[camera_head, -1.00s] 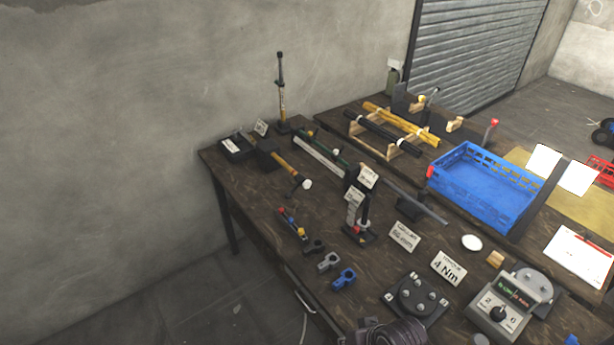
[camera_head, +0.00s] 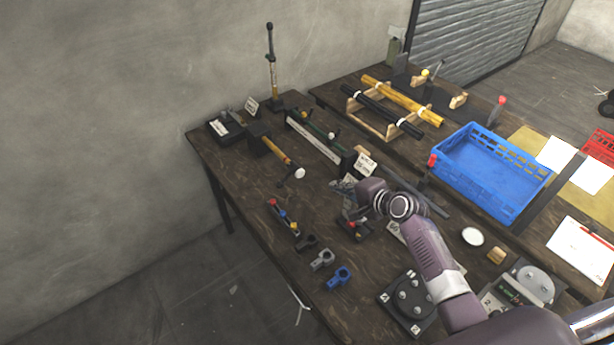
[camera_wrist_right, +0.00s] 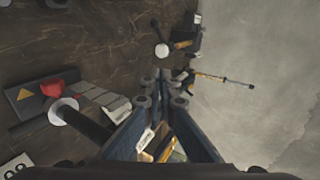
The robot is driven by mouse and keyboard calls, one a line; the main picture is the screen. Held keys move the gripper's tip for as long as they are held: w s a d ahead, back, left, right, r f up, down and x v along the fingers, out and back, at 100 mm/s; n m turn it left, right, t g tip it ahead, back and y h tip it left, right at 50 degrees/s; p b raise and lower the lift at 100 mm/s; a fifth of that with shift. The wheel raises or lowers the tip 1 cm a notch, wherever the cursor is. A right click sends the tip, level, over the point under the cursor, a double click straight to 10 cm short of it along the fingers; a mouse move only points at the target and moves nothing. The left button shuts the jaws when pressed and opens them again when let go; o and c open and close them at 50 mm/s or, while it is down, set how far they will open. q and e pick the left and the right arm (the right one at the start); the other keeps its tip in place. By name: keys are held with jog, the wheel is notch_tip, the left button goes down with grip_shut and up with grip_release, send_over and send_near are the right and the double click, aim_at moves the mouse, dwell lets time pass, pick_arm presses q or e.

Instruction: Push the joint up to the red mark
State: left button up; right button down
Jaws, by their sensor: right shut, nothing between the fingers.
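My right gripper (camera_head: 345,188) is over the middle of the table, above a small black stand (camera_head: 354,230) with red on its base, and hides most of that stand. In the right wrist view its fingers (camera_wrist_right: 163,88) come together, shut and empty. To their left are a black cylinder (camera_wrist_right: 92,126) with a pale ring (camera_wrist_right: 63,111) at its end, and a red part (camera_wrist_right: 58,88) beside a yellow warning triangle. They are apart from the fingers. I cannot tell for sure which part is the joint or the red mark. My left gripper is out of view.
A hammer (camera_head: 280,152) and a rail (camera_head: 318,143) lie behind. Several small clamps (camera_head: 322,260) lie near the front edge. A blue crate (camera_head: 490,172) and a red-knobbed lever (camera_head: 432,162) stand to the right. A tall pump (camera_head: 272,65) stands at the back.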

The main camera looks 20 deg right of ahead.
jog(key=f+b+x, duration=0.1)
jog(key=b+x, duration=0.3)
jog(key=x, duration=0.1)
jog(key=b, duration=1.2)
send_near(301, 175)
jog(key=f+x, duration=0.1)
jog(key=x, duration=0.5)
pick_arm(q)
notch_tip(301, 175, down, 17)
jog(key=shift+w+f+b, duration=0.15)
jog(key=shift+b, duration=0.15)
pick_arm(e)
jog(key=shift+w+r, duration=0.15)
jog(key=shift+w+r, duration=0.1)
